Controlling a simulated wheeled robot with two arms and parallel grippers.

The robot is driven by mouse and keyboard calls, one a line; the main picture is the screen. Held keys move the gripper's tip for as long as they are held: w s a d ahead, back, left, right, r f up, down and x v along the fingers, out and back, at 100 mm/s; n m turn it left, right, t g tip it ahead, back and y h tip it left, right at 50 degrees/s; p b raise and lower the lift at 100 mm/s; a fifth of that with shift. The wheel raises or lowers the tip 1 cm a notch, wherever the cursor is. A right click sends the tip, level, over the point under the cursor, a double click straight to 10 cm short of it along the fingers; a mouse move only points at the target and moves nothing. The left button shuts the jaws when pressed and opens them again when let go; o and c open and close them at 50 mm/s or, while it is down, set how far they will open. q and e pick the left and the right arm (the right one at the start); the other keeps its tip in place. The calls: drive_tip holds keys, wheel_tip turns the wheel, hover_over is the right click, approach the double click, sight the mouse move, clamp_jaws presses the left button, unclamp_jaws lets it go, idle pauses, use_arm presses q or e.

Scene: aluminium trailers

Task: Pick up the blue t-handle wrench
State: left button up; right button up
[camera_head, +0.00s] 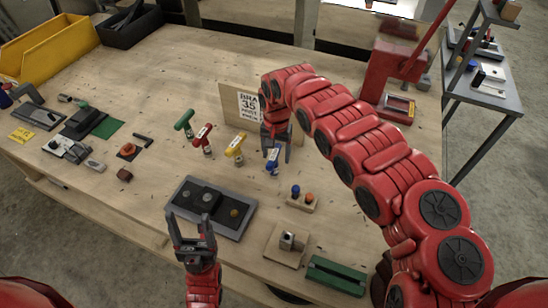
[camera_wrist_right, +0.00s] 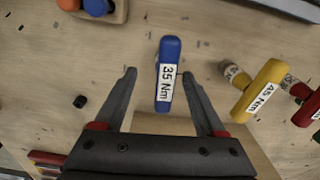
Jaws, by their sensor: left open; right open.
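The blue t-handle wrench (camera_head: 272,162) stands at the right end of a row of t-handle wrenches on the wooden table. In the right wrist view its blue handle (camera_wrist_right: 168,72), labelled 35 Nm, lies between and just ahead of the finger tips. My right gripper (camera_head: 277,154) is open and points down above the blue wrench, with its fingers apart on either side. Its fingers also show in the right wrist view (camera_wrist_right: 158,76). My left gripper (camera_head: 190,222) is open and empty in front of a grey tray. The wrench's lower shaft is hidden.
Yellow (camera_head: 235,147), red (camera_head: 203,138) and green (camera_head: 184,121) t-handle wrenches stand to the left. A sign board (camera_head: 235,104) stands behind the right gripper. A grey tray (camera_head: 226,230), a block with blue and orange knobs (camera_head: 302,203) and a green block (camera_head: 336,276) lie nearby.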

drive_tip(key=shift+s+a+f+p, duration=0.1)
drive_tip(key=shift+a+f+p, duration=0.15)
drive_tip(key=shift+f, duration=0.25)
drive_tip(key=f, duration=0.1)
drive_tip(key=f+p, duration=0.1)
drive_tip(key=f, duration=0.1)
drive_tip(key=shift+w+a+f, duration=0.15)
drive_tip(key=shift+w+f, duration=0.2)
drive_tip(key=shift+f, duration=0.5)
clamp_jaws()
idle(0.5)
